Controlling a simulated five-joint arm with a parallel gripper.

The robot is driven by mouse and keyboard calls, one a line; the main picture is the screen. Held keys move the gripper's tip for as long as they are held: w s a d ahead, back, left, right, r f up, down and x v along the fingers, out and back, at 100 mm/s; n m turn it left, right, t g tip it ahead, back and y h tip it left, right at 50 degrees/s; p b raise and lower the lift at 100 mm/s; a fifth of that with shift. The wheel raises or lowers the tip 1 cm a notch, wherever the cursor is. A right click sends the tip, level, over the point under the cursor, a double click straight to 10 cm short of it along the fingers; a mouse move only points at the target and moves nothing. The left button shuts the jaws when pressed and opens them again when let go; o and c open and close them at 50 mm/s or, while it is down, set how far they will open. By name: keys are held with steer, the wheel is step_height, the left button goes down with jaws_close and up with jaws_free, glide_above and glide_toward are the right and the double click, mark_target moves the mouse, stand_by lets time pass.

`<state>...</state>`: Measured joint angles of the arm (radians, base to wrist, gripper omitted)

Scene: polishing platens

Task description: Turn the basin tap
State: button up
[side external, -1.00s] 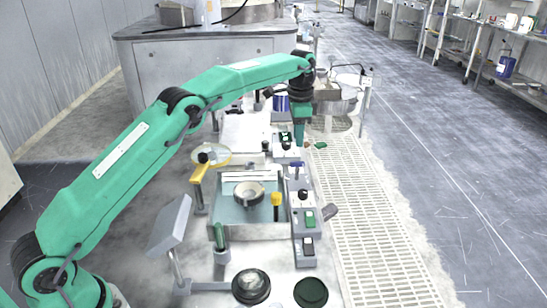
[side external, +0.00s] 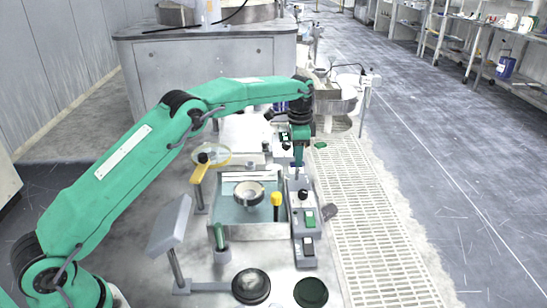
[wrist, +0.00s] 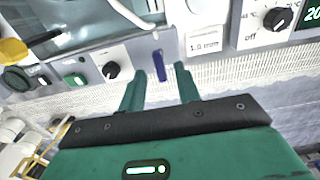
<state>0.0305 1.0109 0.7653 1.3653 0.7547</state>
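The tap handle appears to be a small upright blue lever (wrist: 159,64) on the front of the light grey control strip (side external: 302,232) beside the basin (side external: 230,216). My gripper (wrist: 160,74) is open, with one green finger to each side of the lever in the wrist view. The lever lies between or just beyond the fingertips; I cannot tell the depth, and no contact is clear. In the side external view my gripper (side external: 299,164) points down at the far end of the strip. The lever is mostly hidden there.
A black knob (wrist: 111,70) and a green switch (wrist: 75,80) sit left of the lever in the wrist view. Pale floor grating (side external: 362,225) runs along the right.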

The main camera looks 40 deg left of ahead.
steer(key=shift+f, duration=0.75)
jaws_close()
steer(key=shift+n, duration=2.8)
